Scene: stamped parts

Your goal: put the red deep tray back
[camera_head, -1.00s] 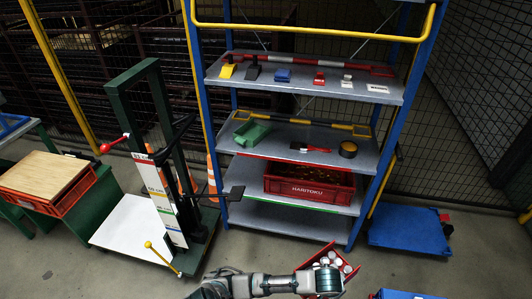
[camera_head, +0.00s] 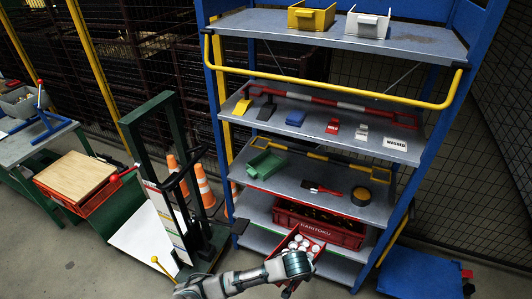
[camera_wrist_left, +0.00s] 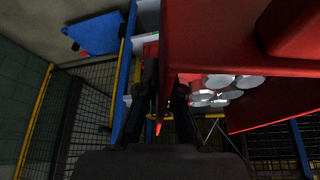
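The red deep tray (camera_head: 319,249) holds several white round parts and is at the front of the rack in the head view. In the left wrist view its red wall (camera_wrist_left: 205,40) fills the upper right, with pale discs inside. My left gripper (camera_head: 298,266) is at the tray's near side. In the left wrist view its dark fingers (camera_wrist_left: 165,95) are closed about the tray's edge; the exact contact is dark. The tray hangs tilted in front of the lower shelves. My right gripper is in neither current view.
A larger red crate (camera_head: 318,229) marked HARITOKU stands on a lower shelf behind the tray. Above are a green bin (camera_head: 265,165) and a yellow bin (camera_head: 310,18). The green lift stand (camera_head: 160,140) is left; a blue dolly (camera_head: 420,273) is right.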

